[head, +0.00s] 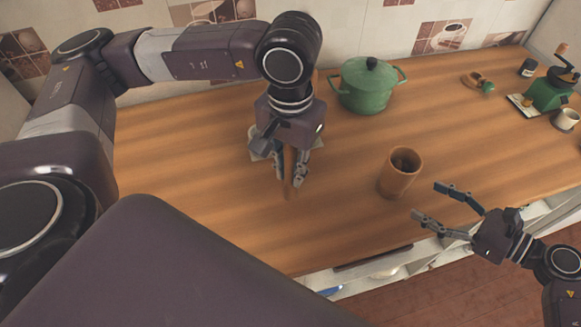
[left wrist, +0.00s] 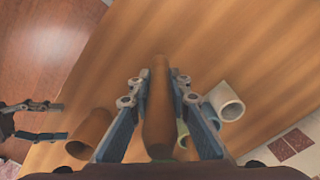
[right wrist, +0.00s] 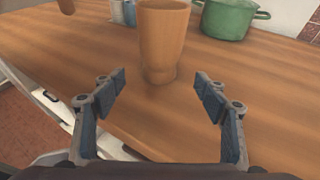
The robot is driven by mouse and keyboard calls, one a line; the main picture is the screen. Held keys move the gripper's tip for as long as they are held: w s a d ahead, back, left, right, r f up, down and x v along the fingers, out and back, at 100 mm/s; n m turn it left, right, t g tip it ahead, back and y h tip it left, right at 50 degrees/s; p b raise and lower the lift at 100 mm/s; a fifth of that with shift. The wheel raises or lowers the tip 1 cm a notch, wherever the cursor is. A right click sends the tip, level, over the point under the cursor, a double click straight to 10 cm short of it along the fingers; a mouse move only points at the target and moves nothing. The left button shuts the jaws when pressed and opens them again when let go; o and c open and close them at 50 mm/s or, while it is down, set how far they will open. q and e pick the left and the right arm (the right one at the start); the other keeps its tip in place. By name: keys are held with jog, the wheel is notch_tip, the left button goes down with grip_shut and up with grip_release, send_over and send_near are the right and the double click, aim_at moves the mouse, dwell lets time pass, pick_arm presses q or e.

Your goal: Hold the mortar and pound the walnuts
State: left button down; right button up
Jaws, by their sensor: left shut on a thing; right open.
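The mortar (head: 397,180) is a brown, tall cup standing upright on the wooden counter. It also shows in the right wrist view (right wrist: 162,45) and at the lower left of the left wrist view (left wrist: 88,133). My left gripper (head: 289,181) is shut on the brown wooden pestle (left wrist: 158,105), to the left of the mortar and apart from it. My right gripper (head: 428,200) is open and empty, just right of the mortar near the front edge. In the right wrist view the mortar stands beyond its fingertips, untouched. Walnuts cannot be made out inside the dark mortar opening.
A green lidded pot (head: 367,86) stands behind the mortar. A pale cup (left wrist: 226,103) stands near my left gripper, mostly hidden in the head view. A green grinder (head: 549,92) and cups are at the far right. The counter between pestle and mortar is clear.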

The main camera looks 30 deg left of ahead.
aim_at(405, 189)
pick_arm(q)
jog(key=shift+r+p, duration=0.45)
jog(key=shift+r, duration=0.1)
pick_arm(e)
jog(key=x, duration=0.5)
jog(key=shift+r, duration=0.2)
pick_arm(q)
jog(key=shift+f+b, duration=0.75)
pick_arm(e)
jog(key=shift+w+a+f, duration=0.25)
jog(key=shift+a+f, duration=0.4)
jog(key=shift+a, duration=0.35)
pick_arm(q)
jog(key=shift+f+b, duration=0.5)
pick_arm(e)
jog(key=shift+x, duration=1.1)
jog(key=shift+r, duration=0.2)
jog(key=c, duration=0.8)
jog(key=shift+f, duration=0.1)
pick_arm(q)
jog(key=w+d+r, duration=0.6)
jog(key=w+d, duration=0.3)
jog(key=d, duration=0.1)
jog(key=w+d+r, duration=0.6)
jog(key=w+d, duration=0.3)
notch_tip(405, 189, down, 10)
